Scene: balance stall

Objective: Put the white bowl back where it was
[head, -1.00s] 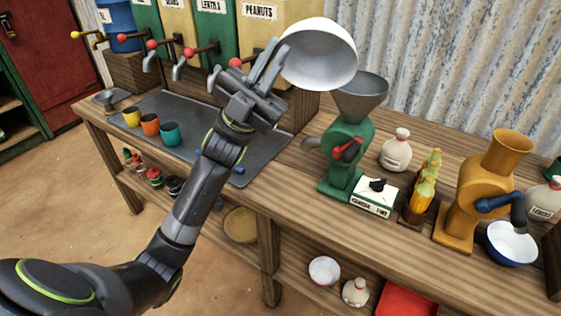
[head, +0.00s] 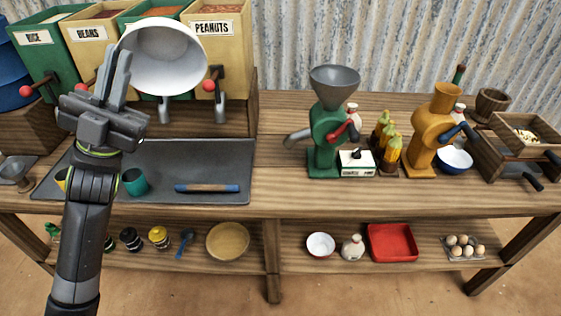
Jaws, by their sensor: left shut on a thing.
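My left gripper (head: 117,82) is shut on the white bowl (head: 165,60) by its left rim. The bowl is tilted on its side, its inside facing me, held high above the bench and in front of the food bins. It looks empty. My left arm reaches up from the lower left and covers part of the tray and the cups. My right gripper is not in view.
A grey tray (head: 210,158) with a blue-ended roller (head: 207,188) lies on the bench (head: 275,195). The green grinder (head: 324,140) and orange grinder (head: 424,150) stand right. Another white bowl (head: 320,243) and a red tray (head: 392,241) sit on the lower shelf. Bench front is clear.

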